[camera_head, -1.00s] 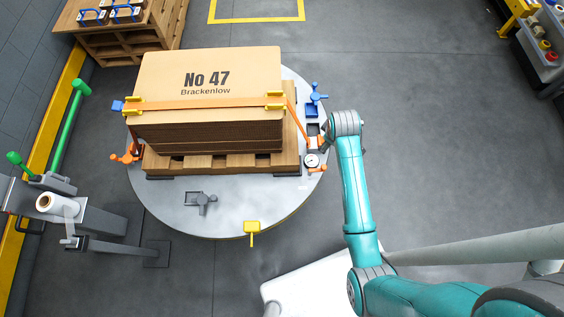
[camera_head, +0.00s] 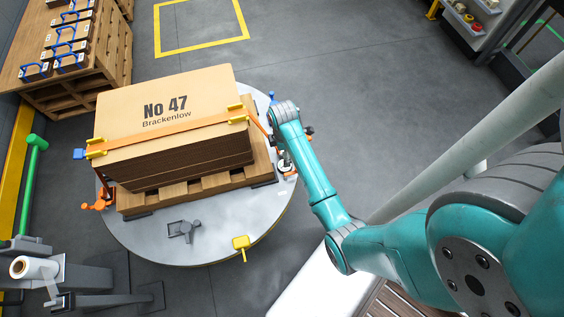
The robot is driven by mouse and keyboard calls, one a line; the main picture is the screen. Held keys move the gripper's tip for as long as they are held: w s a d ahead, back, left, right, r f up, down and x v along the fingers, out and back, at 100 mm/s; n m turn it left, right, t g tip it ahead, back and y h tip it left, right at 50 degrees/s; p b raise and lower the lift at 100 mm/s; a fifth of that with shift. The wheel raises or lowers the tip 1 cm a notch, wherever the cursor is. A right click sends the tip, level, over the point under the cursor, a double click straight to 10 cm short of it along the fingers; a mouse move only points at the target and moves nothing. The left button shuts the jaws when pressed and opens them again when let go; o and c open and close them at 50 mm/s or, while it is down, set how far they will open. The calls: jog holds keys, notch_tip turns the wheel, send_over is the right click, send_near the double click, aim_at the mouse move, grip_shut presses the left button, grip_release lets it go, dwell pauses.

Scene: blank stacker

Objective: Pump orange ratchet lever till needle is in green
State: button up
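An orange strap (camera_head: 165,134) runs across the stack of brown board marked "No 47" (camera_head: 165,105) and down its right side. The pale round gauge (camera_head: 285,162) sits at the right rim of the round grey table, partly covered by my arm. Its needle and green zone are too small to read. A bit of orange (camera_head: 291,173) shows beside the gauge; I cannot tell whether it is the ratchet lever. My wrist is above the table's right edge, close to the strap's lower end. My gripper's fingers are hidden behind the wrist, so their opening and any contact do not show.
The stack rests on a wooden pallet (camera_head: 200,190) on the round table (camera_head: 222,219). A yellow piece (camera_head: 241,243) stands at the table's front rim, a grey clamp (camera_head: 184,230) near it. An orange fitting (camera_head: 100,200) is at the left. A film roll (camera_head: 34,268) stands at lower left.

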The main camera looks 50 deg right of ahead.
jog(key=shift+f, duration=1.4)
notch_tip(320, 180, up, 10)
jog(key=s+a+f+m+t+h, duration=0.1)
jog(key=s+a+f+m+t, duration=0.15)
jog(key=s+a, duration=0.4)
jog(key=s+a+f+m+t+h, duration=0.1)
jog(key=s+a+f+m+t, duration=0.2)
jog(key=s+a, duration=0.35)
jog(key=s+a+r+m+t, duration=0.2)
jog(key=s+r, duration=0.3)
jog(key=r, duration=0.3)
jog(key=s+a+r+m+t+y, duration=0.1)
jog(key=s+a+r+t, duration=0.2)
jog(key=r, duration=0.6)
jog(key=s+a+r+m+t+y, duration=0.1)
jog(key=s+r+t, duration=0.3)
jog(key=s+r, duration=0.4)
jog(key=shift+a+r+m, duration=0.35)
jog(key=shift+a+m, duration=0.35)
jog(key=shift+m, duration=0.15)
